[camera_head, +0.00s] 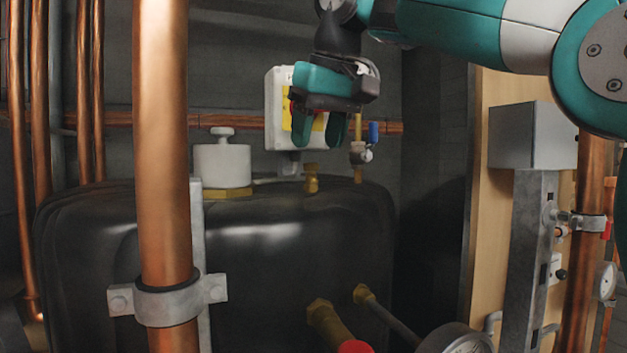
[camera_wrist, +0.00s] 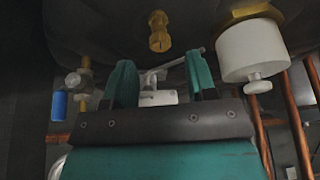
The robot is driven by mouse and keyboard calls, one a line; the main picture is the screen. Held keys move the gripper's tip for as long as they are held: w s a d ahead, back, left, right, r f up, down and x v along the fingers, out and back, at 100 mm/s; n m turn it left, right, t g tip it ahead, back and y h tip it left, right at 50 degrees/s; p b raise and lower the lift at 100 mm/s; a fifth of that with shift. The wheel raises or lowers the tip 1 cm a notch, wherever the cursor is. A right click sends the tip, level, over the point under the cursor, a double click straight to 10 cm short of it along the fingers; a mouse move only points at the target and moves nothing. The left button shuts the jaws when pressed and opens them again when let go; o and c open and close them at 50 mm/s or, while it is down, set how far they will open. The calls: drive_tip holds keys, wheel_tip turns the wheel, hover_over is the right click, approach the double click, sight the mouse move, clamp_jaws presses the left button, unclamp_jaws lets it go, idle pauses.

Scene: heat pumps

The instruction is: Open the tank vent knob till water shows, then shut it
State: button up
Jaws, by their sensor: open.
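The black tank (camera_head: 290,240) fills the middle of the head view. On its top are a white cylinder with a small knob (camera_head: 222,160), a small brass fitting (camera_head: 311,180), and a brass valve with a blue handle (camera_head: 373,132) at the right. I cannot tell for certain which is the vent knob. My gripper (camera_head: 320,140) points down, open and empty, above the brass fitting and apart from it. In the wrist view my fingers (camera_wrist: 160,65) are spread; the brass fitting (camera_wrist: 159,33) lies beyond them, the white cylinder (camera_wrist: 252,50) to the right, the blue handle (camera_wrist: 59,105) left. No water shows.
A white box with a yellow label (camera_head: 282,88) is behind my gripper. A thick copper pipe (camera_head: 162,130) with a grey clamp (camera_head: 165,303) stands in front of the tank at left.

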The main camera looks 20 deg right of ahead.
sight(311, 168)
drive_tip(key=b+x, duration=0.1)
drive_tip(key=x, duration=0.2)
drive_tip(key=shift+f+b, duration=0.2)
drive_tip(key=shift+b, duration=0.15)
drive_tip(key=c, duration=0.9)
drive_tip(key=shift+r, duration=0.1)
drive_tip(key=shift+c, duration=0.2)
